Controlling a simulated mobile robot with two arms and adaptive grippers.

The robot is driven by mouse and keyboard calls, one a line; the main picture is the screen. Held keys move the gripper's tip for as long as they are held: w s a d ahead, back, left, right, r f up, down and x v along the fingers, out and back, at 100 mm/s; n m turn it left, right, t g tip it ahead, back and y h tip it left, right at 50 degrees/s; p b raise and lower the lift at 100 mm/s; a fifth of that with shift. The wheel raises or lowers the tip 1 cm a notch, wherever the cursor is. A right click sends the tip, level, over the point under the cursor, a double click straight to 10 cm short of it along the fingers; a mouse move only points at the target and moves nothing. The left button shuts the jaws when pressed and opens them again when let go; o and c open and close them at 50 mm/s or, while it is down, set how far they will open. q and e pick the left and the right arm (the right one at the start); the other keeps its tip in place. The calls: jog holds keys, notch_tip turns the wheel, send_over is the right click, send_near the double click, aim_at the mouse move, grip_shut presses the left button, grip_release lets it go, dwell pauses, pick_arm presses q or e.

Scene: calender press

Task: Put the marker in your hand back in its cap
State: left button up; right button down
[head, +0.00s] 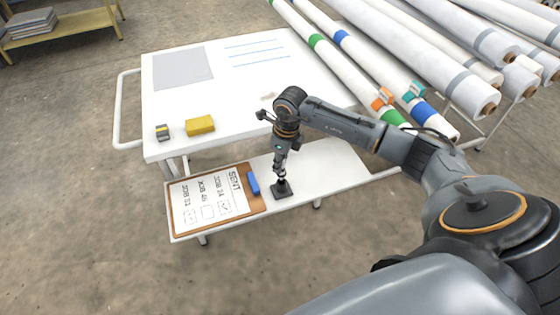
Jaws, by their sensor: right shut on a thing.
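My right gripper (281,170) points down over the lower shelf of the white cart, just right of the clipboard. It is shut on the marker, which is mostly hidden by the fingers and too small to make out. Directly below the fingertips is a small dark square block (282,191) on the shelf. The gripper's tip end meets or nearly meets the top of this block; I cannot tell if they touch. The cap cannot be made out apart from the block. My left gripper is not in view.
A clipboard (178,218) with a checklist lies on the lower shelf (328,167), a blue item (253,183) at its right edge. The upper top (225,92) carries a yellow block (200,125) and a small grey block (162,132). Large rolls (410,45) lie behind, right.

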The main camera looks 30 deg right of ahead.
jog(key=shift+f+b, duration=1.3)
jog(key=shift+f, duration=0.4)
jog(key=shift+f, duration=0.15)
